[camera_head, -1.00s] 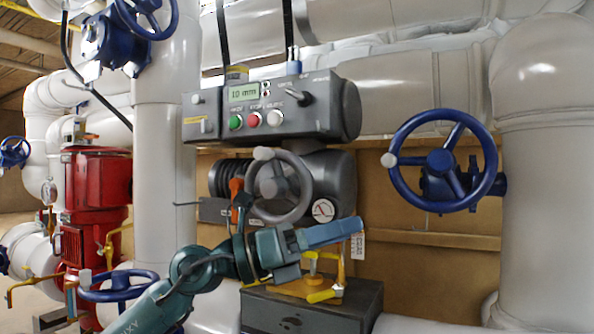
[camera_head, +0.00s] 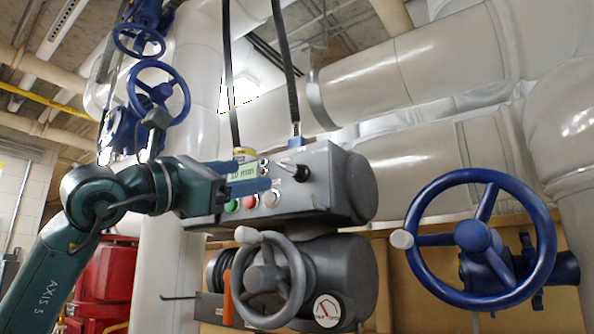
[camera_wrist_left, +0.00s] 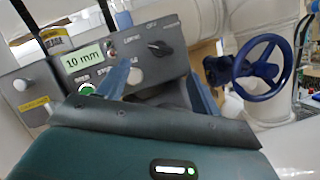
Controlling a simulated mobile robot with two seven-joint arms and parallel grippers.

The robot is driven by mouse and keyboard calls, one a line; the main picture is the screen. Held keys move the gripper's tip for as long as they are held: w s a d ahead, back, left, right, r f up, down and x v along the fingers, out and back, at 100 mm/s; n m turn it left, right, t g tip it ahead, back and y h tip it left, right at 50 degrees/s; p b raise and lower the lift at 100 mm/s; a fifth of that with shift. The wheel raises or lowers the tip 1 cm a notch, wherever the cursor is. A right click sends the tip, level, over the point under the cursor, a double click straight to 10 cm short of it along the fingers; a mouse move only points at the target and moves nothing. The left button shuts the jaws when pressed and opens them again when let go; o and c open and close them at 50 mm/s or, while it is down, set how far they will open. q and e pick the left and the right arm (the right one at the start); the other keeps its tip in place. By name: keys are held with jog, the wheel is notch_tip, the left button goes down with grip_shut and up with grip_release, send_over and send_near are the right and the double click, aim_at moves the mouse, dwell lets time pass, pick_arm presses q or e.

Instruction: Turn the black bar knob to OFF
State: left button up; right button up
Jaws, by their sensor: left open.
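The black bar knob (camera_head: 292,170) sits on the sloped top right of a grey control box (camera_head: 340,185). It also shows in the left wrist view (camera_wrist_left: 160,48), ahead of the fingers, its bar lying roughly sideways. My right gripper is not in view.
A green button (camera_wrist_left: 86,88) and a 10 mm display (camera_wrist_left: 82,60) are close by the left finger. A grey handwheel (camera_head: 268,280) juts out below the box. A large blue handwheel (camera_head: 480,240) stands at right. Black conduits (camera_head: 285,70) rise behind the box.

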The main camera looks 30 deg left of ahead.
aim_at(287, 169)
pick_arm(q)
jog(key=p+x, duration=0.2)
jog(key=x, duration=0.9)
jog(key=shift+c, duration=0.3)
jog(key=shift+p, duration=0.35)
jog(key=c, duration=0.9)
